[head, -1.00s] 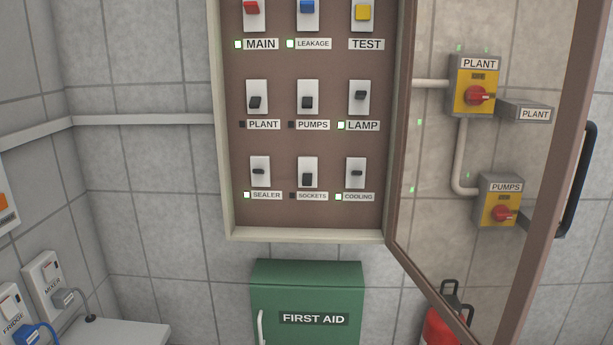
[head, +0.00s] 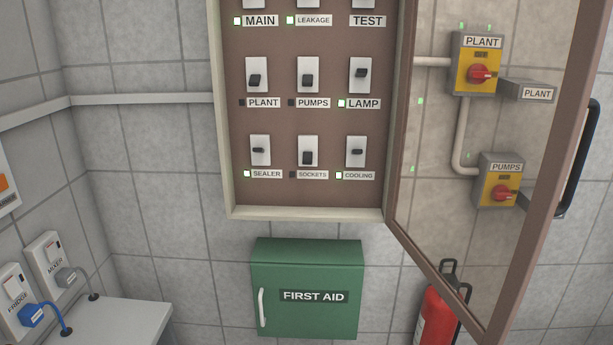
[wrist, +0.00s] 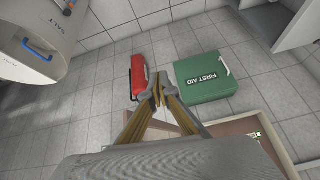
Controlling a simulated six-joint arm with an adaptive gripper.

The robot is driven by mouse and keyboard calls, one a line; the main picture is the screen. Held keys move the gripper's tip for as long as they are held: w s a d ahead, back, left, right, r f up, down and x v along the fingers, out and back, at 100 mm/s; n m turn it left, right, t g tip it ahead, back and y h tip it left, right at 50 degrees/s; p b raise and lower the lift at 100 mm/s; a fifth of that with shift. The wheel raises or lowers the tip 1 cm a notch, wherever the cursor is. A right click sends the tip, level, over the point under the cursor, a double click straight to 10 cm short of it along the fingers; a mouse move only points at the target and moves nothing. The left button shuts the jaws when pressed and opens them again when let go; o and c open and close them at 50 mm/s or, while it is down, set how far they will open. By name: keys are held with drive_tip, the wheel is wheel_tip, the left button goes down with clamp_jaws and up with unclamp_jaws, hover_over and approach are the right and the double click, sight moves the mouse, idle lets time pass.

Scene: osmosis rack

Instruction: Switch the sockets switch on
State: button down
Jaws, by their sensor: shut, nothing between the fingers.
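The sockets switch (head: 308,153) is in the bottom row, middle column, of the open switch panel (head: 281,120) in the head view. Its black lever points down, and the small indicator beside the SOCKETS label (head: 312,175) is dark. The sealer switch (head: 260,151) and cooling switch (head: 356,152) on either side have lit indicators. My gripper (wrist: 157,82) shows only in the wrist view. Its fingers are shut with nothing between them, apart from the switches. The sockets switch cannot be seen in the wrist view.
The glazed panel door (head: 397,215) stands open to the right. A green first aid box (head: 307,275) hangs below the panel; a red fire extinguisher (head: 437,312) is to its right. Plugs and a white surface (head: 125,318) are at lower left.

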drive_tip(key=w+a+r+m+t+y, duration=0.1)
drive_tip(key=w+a+r+m+t, duration=0.3)
drive_tip(key=w, duration=0.8)
drive_tip(key=w+a+r+m+t, duration=0.25)
drive_tip(key=w+m, duration=0.45)
drive_tip(key=w, duration=0.6)
drive_tip(key=w+a+r+m+t+y, duration=0.1)
drive_tip(key=w+a+r+m+t, duration=0.3)
drive_tip(key=w, duration=0.8)
drive_tip(key=w+a+f+m+t, duration=0.35)
drive_tip(key=w+a+m, duration=0.25)
drive_tip(key=w+m, duration=0.35)
drive_tip(key=a+f+m+t, duration=0.1)
drive_tip(key=m, duration=0.2)
drive_tip(key=a+f+m+t+h, duration=0.1)
drive_tip(key=f+m+t, duration=0.1)
drive_tip(key=s+a+f+m+t, duration=0.1)
drive_tip(key=f+m, duration=0.1)
drive_tip(key=m, duration=0.1)
drive_tip(key=shift+a+m+t+h, duration=0.2)
drive_tip(key=shift+m+t+h, duration=0.1)
drive_tip(key=shift+m+h, duration=0.1)
drive_tip(key=shift+s+a+f+m+t, duration=0.25)
drive_tip(key=shift+s+f+m, duration=0.15)
drive_tip(key=shift+f+m, duration=0.1)
drive_tip(key=shift+s+a+f+m+t, duration=0.15)
drive_tip(key=shift+s+f+m+t, duration=0.1)
drive_tip(key=shift+s+f+m, duration=0.15)
drive_tip(key=shift+w+r, duration=0.1)
drive_tip(key=shift+r, duration=0.05)
